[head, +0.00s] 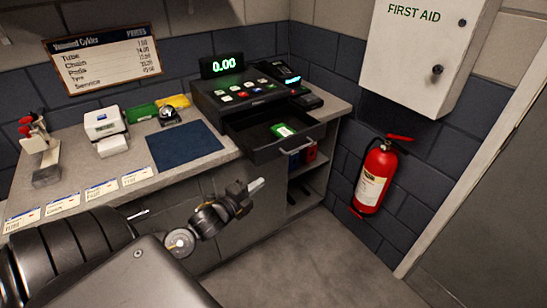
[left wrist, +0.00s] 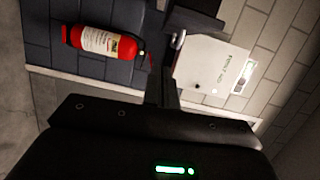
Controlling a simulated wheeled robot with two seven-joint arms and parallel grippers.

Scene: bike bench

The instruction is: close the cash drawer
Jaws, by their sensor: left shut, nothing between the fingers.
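The black cash drawer (head: 262,149) is pulled out of the register (head: 245,97) on the counter. It has a silver handle (head: 297,147) on its front, and a green-and-white bundle (head: 283,131) lies inside. My left gripper (head: 257,185) is shut and empty. It is below and in front of the drawer, apart from it in the head view. In the left wrist view, my gripper fingers (left wrist: 163,84) are together, and the dark drawer (left wrist: 196,20) with its handle (left wrist: 179,39) shows beyond them at the top. My right gripper is not in view.
A red fire extinguisher (head: 375,178) and a white first aid cabinet (head: 425,45) hang on the wall at right. The counter holds a blue mat (head: 186,146), a label printer (head: 105,124) and price cards (head: 101,189). The floor ahead is clear.

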